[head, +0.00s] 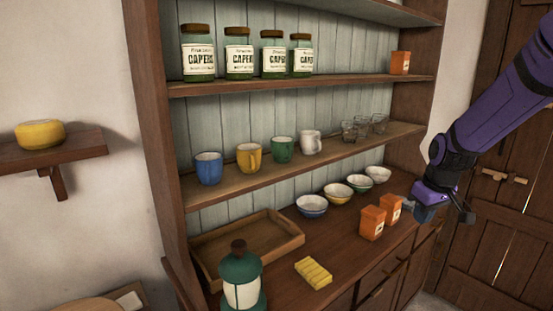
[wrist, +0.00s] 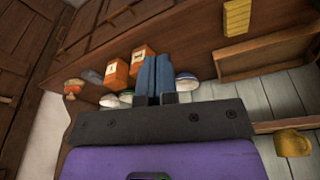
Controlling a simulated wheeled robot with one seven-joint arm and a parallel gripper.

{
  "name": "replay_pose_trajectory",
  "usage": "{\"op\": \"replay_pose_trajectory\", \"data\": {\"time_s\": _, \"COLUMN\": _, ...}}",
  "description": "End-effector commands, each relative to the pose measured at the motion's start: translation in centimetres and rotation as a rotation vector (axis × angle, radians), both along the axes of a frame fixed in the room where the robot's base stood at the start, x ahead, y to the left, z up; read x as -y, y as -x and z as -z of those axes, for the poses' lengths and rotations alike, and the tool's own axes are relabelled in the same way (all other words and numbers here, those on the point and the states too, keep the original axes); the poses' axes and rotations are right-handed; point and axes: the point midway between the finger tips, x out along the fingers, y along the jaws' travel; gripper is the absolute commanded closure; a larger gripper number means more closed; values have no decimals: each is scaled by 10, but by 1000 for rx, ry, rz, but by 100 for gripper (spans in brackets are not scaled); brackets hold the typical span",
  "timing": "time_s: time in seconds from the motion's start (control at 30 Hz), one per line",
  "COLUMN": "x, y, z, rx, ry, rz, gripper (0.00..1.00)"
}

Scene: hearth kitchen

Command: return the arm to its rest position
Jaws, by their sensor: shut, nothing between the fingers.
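My arm (head: 495,105) reaches in from the upper right of the head view, its purple links bent down toward the cabinet. My gripper (head: 416,212) is at the right end of the counter, just right of two orange boxes. In the wrist view the blue fingers (wrist: 154,78) are together with nothing between them. The near orange box (head: 372,223) and the other orange box (head: 391,209) stand upright on the counter. I cannot tell the exact gap between the fingers and the boxes.
Bowls (head: 311,206) line the counter (head: 340,245). A wooden tray (head: 290,226), yellow sponge (head: 313,273) and green lantern (head: 240,275) stand left. Mugs (head: 282,149) and glasses (head: 350,130) fill the middle shelf, jars (head: 198,53) the upper one. A wooden door (head: 500,215) is right.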

Motion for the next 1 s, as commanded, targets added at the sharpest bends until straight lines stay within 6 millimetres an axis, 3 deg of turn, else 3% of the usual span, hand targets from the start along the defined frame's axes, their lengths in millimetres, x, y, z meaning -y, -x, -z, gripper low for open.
{"op": "replay_pose_trajectory", "data": {"time_s": 0.03, "x": -5, "y": 10, "z": -17, "rx": 14, "ry": 10, "rz": 9, "gripper": 100}}
{"op": "replay_pose_trajectory", "data": {"time_s": 0.2, "x": -19, "y": 46, "z": -59, "rx": 48, "ry": 31, "rz": 58, "gripper": 100}}
{"op": "replay_pose_trajectory", "data": {"time_s": 0.5, "x": -39, "y": 119, "z": -119, "rx": 117, "ry": 36, "rz": 152, "gripper": 100}}
{"op": "replay_pose_trajectory", "data": {"time_s": 0.8, "x": -53, "y": 198, "z": -155, "rx": 191, "ry": 1, "rz": 248, "gripper": 100}}
{"op": "replay_pose_trajectory", "data": {"time_s": 1.0, "x": -57, "y": 247, "z": -164, "rx": 231, "ry": -39, "rz": 303, "gripper": 100}}
